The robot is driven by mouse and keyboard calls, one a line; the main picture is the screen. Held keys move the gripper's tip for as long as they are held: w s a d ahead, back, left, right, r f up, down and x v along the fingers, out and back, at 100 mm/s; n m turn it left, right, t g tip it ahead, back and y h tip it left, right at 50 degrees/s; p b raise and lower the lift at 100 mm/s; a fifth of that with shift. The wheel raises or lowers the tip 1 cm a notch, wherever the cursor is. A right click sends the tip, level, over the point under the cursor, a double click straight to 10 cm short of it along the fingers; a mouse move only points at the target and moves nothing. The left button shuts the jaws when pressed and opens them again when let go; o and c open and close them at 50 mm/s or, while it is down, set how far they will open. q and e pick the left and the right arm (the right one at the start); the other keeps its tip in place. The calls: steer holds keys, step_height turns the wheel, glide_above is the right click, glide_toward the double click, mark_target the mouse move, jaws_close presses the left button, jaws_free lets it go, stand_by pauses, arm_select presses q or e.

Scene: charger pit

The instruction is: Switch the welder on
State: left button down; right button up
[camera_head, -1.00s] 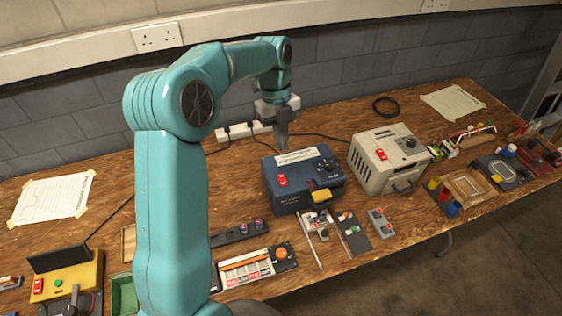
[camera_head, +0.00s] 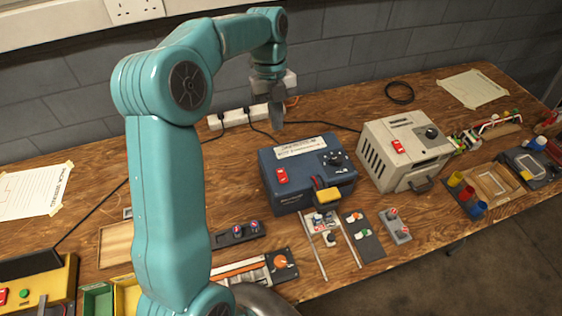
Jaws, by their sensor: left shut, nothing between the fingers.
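A blue box (camera_head: 289,191) with a white label, a red switch (camera_head: 281,175), a black knob (camera_head: 334,158) and a yellow plug (camera_head: 327,196) stands mid-table. A beige box (camera_head: 393,165) with a red switch (camera_head: 397,146), a dark knob (camera_head: 431,132) and vents stands to its right. I cannot read which one is the welder, or tell the switch positions. My left gripper (camera_head: 277,124) is shut and empty. It points down just behind the blue box's back edge in the picture, apart from both red switches. My right gripper is not in view.
A white power strip (camera_head: 240,117) with cables lies by the wall behind the blue box. Small panels, rails and a grey two-button box (camera_head: 396,225) lie in front. A black cable coil (camera_head: 399,92) lies at the back. Bare wood shows between the boxes and the wall.

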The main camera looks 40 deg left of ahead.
arm_select(q)
steer(key=p, duration=0.1)
glide_toward(280, 171)
steer(key=x, duration=0.6)
steer(key=shift+s+d+r, duration=0.1)
steer(key=shift+s+d, duration=0.1)
steer(key=shift+d, duration=0.05)
steer(key=shift+w+f, duration=0.1)
steer(key=shift+f, duration=0.35)
steer(key=shift+d, duration=0.1)
steer(key=shift+f+b, duration=0.4)
steer(key=shift+b, duration=0.05)
steer(key=shift+r, duration=0.2)
